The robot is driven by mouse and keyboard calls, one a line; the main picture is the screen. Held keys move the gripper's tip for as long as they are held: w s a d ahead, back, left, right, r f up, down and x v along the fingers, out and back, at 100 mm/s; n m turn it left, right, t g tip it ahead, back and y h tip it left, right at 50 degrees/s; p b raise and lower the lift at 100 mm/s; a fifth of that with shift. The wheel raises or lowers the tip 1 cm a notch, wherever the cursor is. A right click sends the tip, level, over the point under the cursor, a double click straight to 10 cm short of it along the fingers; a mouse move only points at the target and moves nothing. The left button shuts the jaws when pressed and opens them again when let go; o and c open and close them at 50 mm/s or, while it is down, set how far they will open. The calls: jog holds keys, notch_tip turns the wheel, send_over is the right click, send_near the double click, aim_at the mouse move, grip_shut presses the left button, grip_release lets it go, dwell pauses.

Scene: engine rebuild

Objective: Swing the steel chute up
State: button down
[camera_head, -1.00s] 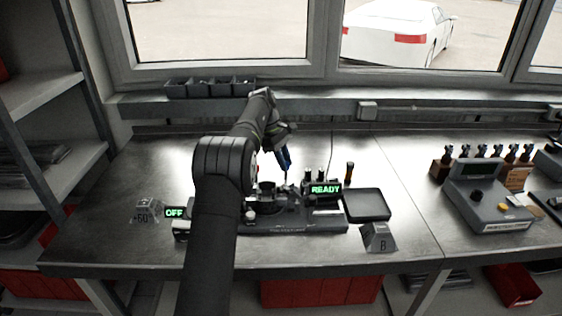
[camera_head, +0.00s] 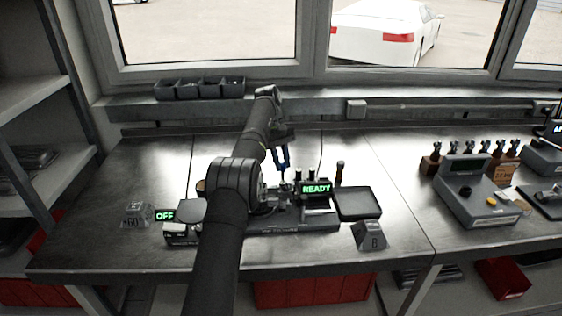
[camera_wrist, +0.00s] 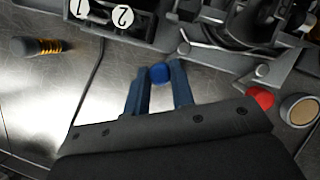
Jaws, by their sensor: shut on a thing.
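My gripper (camera_head: 283,172) has blue fingers and reaches down at the back of the dark fixture (camera_head: 293,227) on the bench. In the wrist view, my gripper (camera_wrist: 159,82) has its fingertips on either side of a blue knob (camera_wrist: 160,73) and is shut on it. Grey metal parts of the fixture (camera_wrist: 225,65) lie just right of the knob. I cannot tell for sure which of them is the steel chute, or how it is tilted. My arm hides part of the fixture's left side in the head view.
A READY display (camera_head: 317,188) and a dark tray (camera_head: 358,203) stand right of my gripper. A block marked B (camera_head: 370,236) sits in front. An OFF display (camera_head: 165,216) is at left. In the wrist view, a red knob (camera_wrist: 262,97) is near the right finger.

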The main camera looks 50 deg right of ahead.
dwell(0.3)
jog(key=c, duration=1.3)
grip_release()
jog(key=shift+o, duration=0.2)
jog(key=shift+w, duration=0.1)
